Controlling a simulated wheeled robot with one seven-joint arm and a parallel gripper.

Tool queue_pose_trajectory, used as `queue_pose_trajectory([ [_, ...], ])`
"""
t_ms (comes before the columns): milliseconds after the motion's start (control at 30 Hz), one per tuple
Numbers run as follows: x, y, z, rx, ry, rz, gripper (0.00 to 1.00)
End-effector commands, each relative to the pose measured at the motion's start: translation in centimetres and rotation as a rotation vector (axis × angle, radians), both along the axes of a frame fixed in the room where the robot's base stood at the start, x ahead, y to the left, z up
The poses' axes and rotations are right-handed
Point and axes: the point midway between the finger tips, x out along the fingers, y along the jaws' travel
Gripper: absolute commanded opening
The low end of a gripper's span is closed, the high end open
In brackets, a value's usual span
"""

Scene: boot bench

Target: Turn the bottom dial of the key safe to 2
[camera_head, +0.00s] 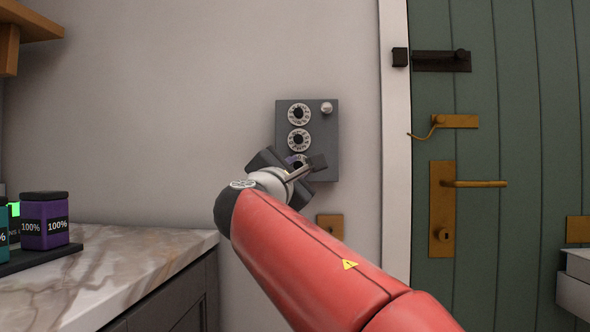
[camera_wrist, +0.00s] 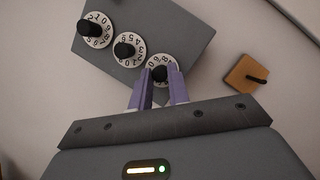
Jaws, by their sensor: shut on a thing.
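The grey key safe (camera_head: 325,150) is fixed on the wall left of the green door. It has three dials in a column, each a white numbered ring with a black knob: the top dial (camera_head: 299,114), the middle dial (camera_head: 299,139) and the bottom dial (camera_wrist: 161,69). In the head view my gripper (camera_head: 300,163) covers much of the bottom dial. In the wrist view the purple fingers of my gripper (camera_wrist: 161,80) are shut on the bottom dial's black knob. The fingers hide part of its ring, and the number it is set to cannot be read.
A round knob (camera_head: 327,107) sits at the safe's top right. A marble counter (camera_head: 150,262) with purple and teal containers is at the left. The green door (camera_head: 510,110) with brass handles is at the right.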

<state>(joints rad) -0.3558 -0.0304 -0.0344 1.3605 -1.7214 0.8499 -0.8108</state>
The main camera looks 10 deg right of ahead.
Motion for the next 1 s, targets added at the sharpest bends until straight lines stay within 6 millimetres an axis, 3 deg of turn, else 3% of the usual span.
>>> queue_pose_trajectory([
  [367,0.06,0.06,0.16,0.211,-0.070,-0.002,0.00],
  [1000,0.11,0.22,0.66,0.785,-0.260,-0.003,0.00],
])
